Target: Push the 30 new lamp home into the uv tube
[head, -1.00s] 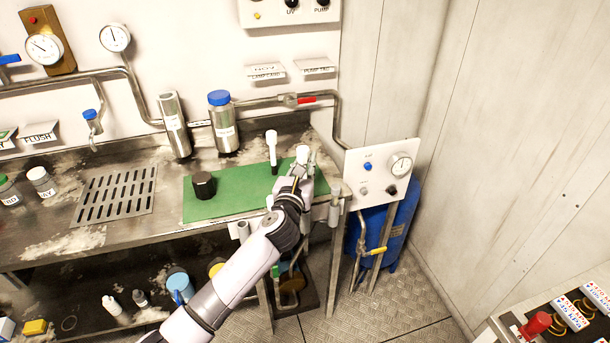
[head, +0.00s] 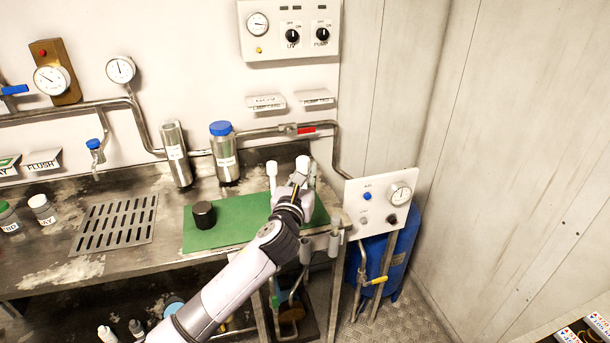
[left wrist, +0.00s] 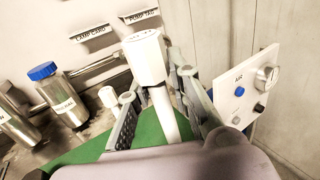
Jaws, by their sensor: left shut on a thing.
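My left gripper (head: 299,180) is shut on a white lamp (left wrist: 147,60) with a thick white head and thinner stem. The lamp is upright between the fingers in the left wrist view; its lower end is hidden. In the head view its head shows above the green mat (head: 235,232). A second white-headed piece (head: 272,172) stands just left of it and also shows in the left wrist view (left wrist: 108,97). Two steel cylinders stand behind the mat, one bare-topped (head: 176,152) and one blue-capped (head: 225,158). I cannot tell which is the UV tube. My right gripper is out of view.
A black cap (head: 203,214) lies on the mat. A slotted drain plate (head: 115,222) is further left. A gauge panel (head: 381,200) stands at the bench's right end, close to my gripper. A pipe with a red-handled valve (head: 305,130) runs behind.

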